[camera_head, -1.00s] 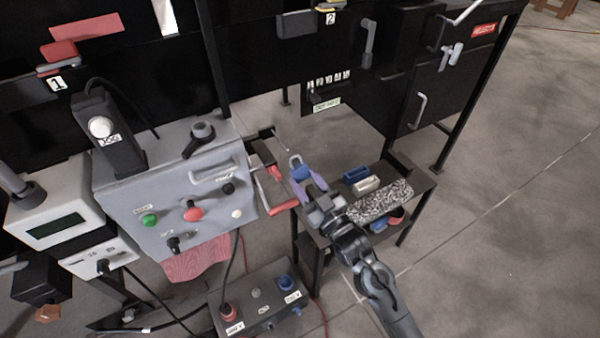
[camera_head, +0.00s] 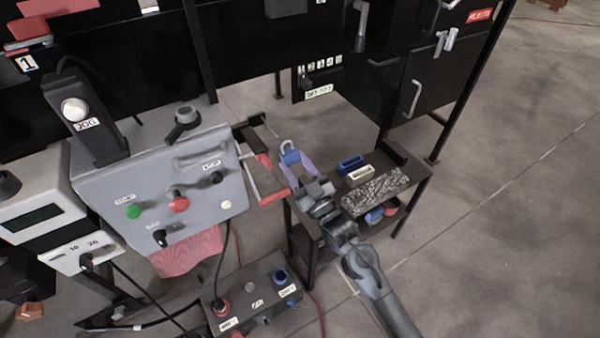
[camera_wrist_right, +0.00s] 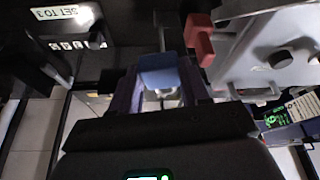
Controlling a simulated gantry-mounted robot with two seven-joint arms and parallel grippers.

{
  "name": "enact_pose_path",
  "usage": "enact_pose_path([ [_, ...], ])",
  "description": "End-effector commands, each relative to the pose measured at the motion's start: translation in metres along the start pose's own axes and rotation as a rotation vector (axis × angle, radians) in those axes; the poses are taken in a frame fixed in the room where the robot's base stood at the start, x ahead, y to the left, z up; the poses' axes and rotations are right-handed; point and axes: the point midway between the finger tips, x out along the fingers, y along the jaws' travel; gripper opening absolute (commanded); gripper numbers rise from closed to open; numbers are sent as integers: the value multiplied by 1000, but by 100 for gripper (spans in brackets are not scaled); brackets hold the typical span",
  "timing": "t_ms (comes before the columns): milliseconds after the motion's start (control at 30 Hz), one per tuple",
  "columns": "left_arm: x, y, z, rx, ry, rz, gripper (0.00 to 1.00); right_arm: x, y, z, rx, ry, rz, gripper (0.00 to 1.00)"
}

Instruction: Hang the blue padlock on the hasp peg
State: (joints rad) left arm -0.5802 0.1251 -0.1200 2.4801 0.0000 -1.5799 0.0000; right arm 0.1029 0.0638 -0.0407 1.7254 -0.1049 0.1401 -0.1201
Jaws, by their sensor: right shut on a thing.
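The blue padlock (camera_head: 291,158) has a pale grey shackle that points up and away from my right gripper (camera_head: 297,165). The gripper's purple fingers are shut on its body. In the right wrist view, the blue body (camera_wrist_right: 158,72) sits between the fingers. A thin metal peg (camera_head: 271,128) sticks out from a dark bracket beside the grey control box, up and left of the padlock. A thin upright rod shows behind the padlock in the right wrist view. The shackle appears close to the peg; whether they touch I cannot tell. My left gripper is not in view.
The grey control box (camera_head: 150,180) has red-ended bars (camera_head: 273,197) at its right side, close to my right gripper. A dark shelf (camera_head: 408,197) to the right holds a blue block, a white block and a speckled block. Floor is open at far right.

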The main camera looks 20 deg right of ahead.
Motion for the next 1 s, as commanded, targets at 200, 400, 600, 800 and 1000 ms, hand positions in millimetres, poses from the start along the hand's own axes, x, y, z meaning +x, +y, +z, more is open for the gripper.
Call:
enact_pose_path([
  [200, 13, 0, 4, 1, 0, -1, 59, 11, 0, 8, 0, 1, 1, 14],
  [400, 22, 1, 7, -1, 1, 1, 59, 22, -1, 13, 0, 2, 1, 14],
  [600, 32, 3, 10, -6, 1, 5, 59, 32, -1, 18, 0, 2, 0, 14],
  [800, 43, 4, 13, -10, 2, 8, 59, 41, -2, 23, 0, 2, 0, 14],
  [1000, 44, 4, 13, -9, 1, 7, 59, 48, -2, 28, 0, 0, 0, 14],
])
